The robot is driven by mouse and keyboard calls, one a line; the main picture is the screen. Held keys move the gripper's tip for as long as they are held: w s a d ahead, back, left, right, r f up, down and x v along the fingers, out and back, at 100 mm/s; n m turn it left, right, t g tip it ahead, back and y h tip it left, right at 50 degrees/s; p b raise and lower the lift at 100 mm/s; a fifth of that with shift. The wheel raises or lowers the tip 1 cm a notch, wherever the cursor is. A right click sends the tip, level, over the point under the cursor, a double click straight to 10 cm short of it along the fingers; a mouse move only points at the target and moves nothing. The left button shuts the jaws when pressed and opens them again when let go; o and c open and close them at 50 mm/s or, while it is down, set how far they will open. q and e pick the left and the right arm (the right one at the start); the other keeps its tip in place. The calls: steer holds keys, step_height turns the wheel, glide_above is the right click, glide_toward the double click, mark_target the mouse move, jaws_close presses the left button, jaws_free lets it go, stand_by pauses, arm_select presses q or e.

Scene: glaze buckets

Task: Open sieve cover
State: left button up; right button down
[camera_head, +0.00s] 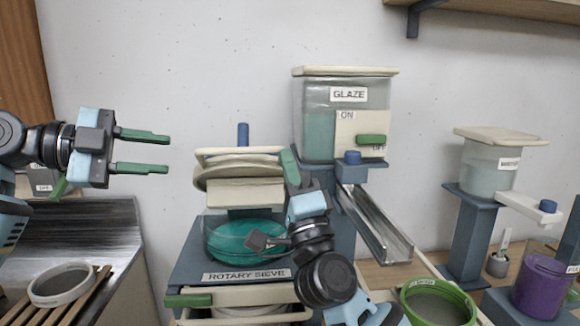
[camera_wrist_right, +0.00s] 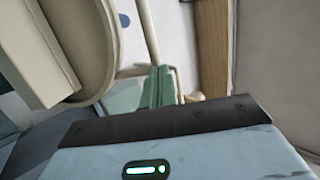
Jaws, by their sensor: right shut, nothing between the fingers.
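The rotary sieve (camera_head: 190,262) stands in the middle of the head view, with teal glaze (camera_head: 243,240) showing in its bowl. Its round cream cover (camera_head: 235,176) is tilted up above the back of the bowl, with a bar handle (camera_head: 240,151) on it. My right gripper (camera_head: 287,153) is beside the right edge of the cover, fingers together and empty. In the right wrist view, the cover (camera_wrist_right: 90,45) fills the upper left and a cream bar (camera_wrist_right: 148,30) runs up beyond the green fingertips (camera_wrist_right: 160,75). My left gripper (camera_head: 168,154) is open and empty, left of the sieve.
A glaze tank (camera_head: 315,125) stands behind the sieve, with a metal chute (camera_head: 375,228) sloping down right. A green-rimmed bucket (camera_head: 440,305) is at front right, a purple bucket (camera_head: 543,285) farther right. A round sieve (camera_head: 50,288) lies on a wooden rack at left.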

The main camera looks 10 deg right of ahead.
arm_select(q)
steer(key=shift+s+a+r, duration=0.1)
steer(key=shift+s+a, duration=0.05)
steer(key=shift+a, duration=0.15)
